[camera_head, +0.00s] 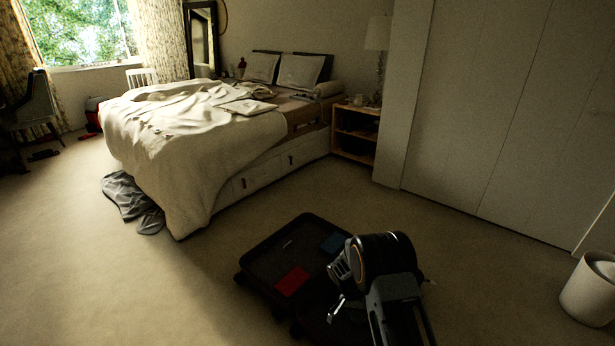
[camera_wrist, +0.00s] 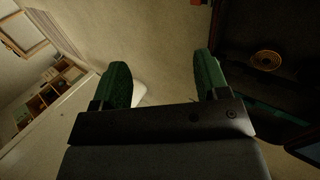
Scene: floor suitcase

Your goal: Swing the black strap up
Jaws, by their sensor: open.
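A dark open suitcase (camera_head: 262,258) lies on the carpet in front of the bed, and part of it shows dark at the right of the wrist view (camera_wrist: 285,22). My gripper (camera_wrist: 163,80) is open, with two green fingers wide apart and nothing held between them. It is beside the suitcase, which lies to the right of the fingers in the wrist view. In the head view my arm covers the suitcase's right part and mostly hides the gripper. I cannot make out the black strap for sure in either view.
A red item (camera_head: 292,282) and a blue item (camera_head: 334,242) lie in the suitcase. A yellow coil (camera_wrist: 266,60) shows in the wrist view. The bed (camera_head: 200,140) and nightstand (camera_head: 355,133) stand behind, a white bin (camera_head: 589,289) at right.

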